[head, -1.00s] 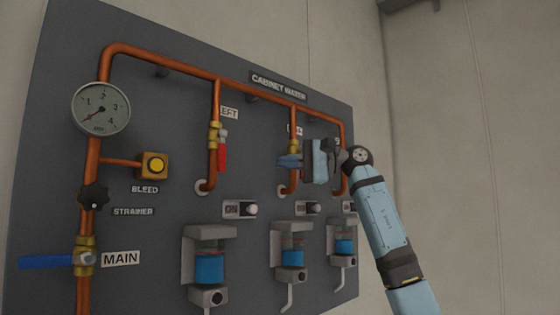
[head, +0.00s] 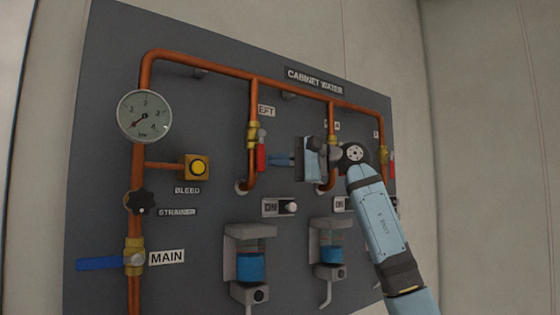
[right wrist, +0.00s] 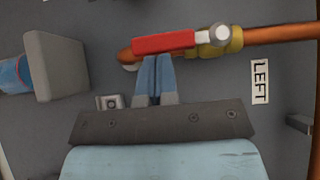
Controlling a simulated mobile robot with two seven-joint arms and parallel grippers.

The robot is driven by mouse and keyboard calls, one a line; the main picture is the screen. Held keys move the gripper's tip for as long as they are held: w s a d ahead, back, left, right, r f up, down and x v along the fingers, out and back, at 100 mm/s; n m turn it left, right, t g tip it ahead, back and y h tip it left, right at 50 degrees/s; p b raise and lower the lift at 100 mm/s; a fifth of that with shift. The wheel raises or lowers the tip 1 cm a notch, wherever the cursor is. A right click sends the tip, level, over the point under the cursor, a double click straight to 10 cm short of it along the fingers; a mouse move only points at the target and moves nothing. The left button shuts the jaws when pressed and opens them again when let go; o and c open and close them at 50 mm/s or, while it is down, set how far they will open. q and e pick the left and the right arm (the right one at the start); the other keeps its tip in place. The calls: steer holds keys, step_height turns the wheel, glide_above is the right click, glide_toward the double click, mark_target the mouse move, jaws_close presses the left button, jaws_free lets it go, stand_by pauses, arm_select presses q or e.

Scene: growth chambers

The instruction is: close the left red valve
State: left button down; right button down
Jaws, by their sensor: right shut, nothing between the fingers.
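The left red valve handle (head: 261,158) hangs straight down along its copper pipe, below a brass body (head: 253,133), beside a partly covered LEFT label (head: 266,111). In the right wrist view the red handle (right wrist: 163,43) lies along the pipe, with the LEFT label (right wrist: 260,82) nearby. My right gripper (head: 270,160) is shut and empty, its fingertips pointing left at the handle's side. In the right wrist view its fingertips (right wrist: 155,58) are at the handle's edge; I cannot tell whether they touch. My left gripper is not in view.
My right arm covers part of the middle valve; another red handle (head: 383,163) shows at right.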

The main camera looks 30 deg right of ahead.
steer(key=shift+a+f+b, duration=0.1)
steer(key=shift+a+b, duration=0.05)
steer(key=shift+b, duration=0.15)
